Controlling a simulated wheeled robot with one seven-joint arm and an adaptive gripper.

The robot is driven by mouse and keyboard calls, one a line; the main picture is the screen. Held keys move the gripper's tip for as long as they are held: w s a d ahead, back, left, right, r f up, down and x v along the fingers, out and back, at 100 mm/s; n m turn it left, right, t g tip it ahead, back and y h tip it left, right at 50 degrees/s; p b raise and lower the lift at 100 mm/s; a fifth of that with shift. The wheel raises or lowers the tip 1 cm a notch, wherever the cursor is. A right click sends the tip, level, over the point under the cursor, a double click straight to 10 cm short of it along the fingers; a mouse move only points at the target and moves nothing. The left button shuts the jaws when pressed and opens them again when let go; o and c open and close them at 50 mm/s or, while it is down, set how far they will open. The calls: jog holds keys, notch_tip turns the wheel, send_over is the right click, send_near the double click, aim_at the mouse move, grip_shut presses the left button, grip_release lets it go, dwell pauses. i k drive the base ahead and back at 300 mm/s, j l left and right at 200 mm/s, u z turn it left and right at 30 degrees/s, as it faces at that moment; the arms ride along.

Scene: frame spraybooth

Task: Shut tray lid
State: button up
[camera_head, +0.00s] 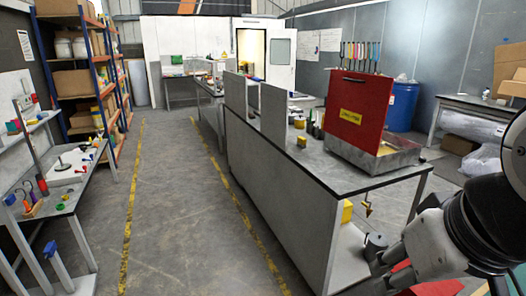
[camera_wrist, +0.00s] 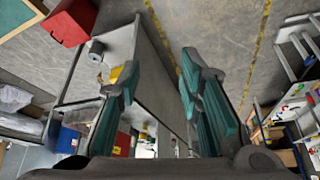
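The red tray lid (camera_head: 358,108) stands open, nearly upright, with a yellow label on its front. It rises from a shallow metal tray (camera_head: 398,158) near the close right end of the long grey bench (camera_head: 285,170). Some yellow shows inside the tray. My gripper (camera_wrist: 160,65) is open and empty in the wrist view, its two teal-padded fingers well apart, with bench and floor behind them. It is clear of the lid. In the head view my arm shows at the right edge, but I cannot make out the fingers.
Upright grey panels (camera_head: 272,112) and small jars (camera_head: 300,122) stand left of the lid. A blue barrel (camera_head: 402,105) is behind the tray. A grey cylinder (camera_wrist: 97,46) and a red box (camera_wrist: 70,22) are low near the bench end. The aisle (camera_head: 180,210) is clear.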

aim_at(357, 104)
jog(key=i+l+z, duration=0.35)
jog(key=i, duration=0.25)
jog(key=i+j+u, duration=0.25)
jog(key=i+u, duration=0.15)
jog(key=i+j+u, duration=0.1)
jog(key=i+u, duration=0.25)
jog(key=i+j, duration=0.15)
jog(key=i, duration=0.55)
